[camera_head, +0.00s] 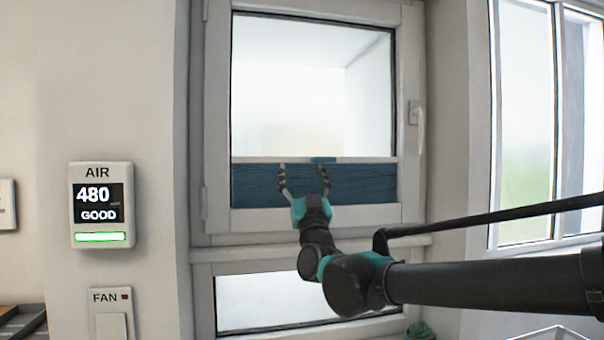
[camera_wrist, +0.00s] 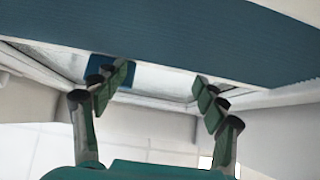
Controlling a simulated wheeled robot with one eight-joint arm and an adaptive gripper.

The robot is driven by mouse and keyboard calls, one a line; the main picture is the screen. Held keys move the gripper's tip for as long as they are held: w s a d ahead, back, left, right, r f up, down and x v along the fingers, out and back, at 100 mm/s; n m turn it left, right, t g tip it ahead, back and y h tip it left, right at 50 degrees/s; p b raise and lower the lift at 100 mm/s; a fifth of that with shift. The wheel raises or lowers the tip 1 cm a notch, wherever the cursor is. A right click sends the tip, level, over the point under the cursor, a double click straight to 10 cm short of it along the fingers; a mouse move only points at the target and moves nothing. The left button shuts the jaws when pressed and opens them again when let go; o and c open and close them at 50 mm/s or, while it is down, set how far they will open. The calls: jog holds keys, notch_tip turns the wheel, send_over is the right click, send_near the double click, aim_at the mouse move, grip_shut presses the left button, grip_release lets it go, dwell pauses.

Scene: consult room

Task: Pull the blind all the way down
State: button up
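The blind (camera_head: 365,184) is a dark blue band across the lower part of the window pane, with clear glass above it. A pale rail (camera_head: 372,160) runs along its top edge, with a small blue tab (camera_head: 323,160) on it. In the wrist view the blind (camera_wrist: 190,40) fills the top, with the blue tab (camera_wrist: 103,68) below it. My gripper (camera_head: 303,167) is in front of the blind, fingers spread and nothing between them. In the wrist view my gripper (camera_wrist: 160,84) has one finger overlapping the tab; I cannot tell whether they touch.
The white window frame (camera_head: 215,120) surrounds the pane, with a handle (camera_head: 418,125) on its right side. A lower pane (camera_head: 265,300) is beneath. An air monitor (camera_head: 101,205) and a fan switch (camera_head: 111,313) are on the left wall. Another window (camera_head: 525,120) is at right.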

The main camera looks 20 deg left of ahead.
jog(key=shift+c, duration=0.5)
grip_shut()
jog(key=c, duration=1.6)
grip_release()
jog(key=o, duration=1.7)
jog(key=shift+s+f, duration=0.1)
jog(key=s+f, duration=0.8)
jog(key=s, duration=0.3)
jog(key=shift+f, duration=0.2)
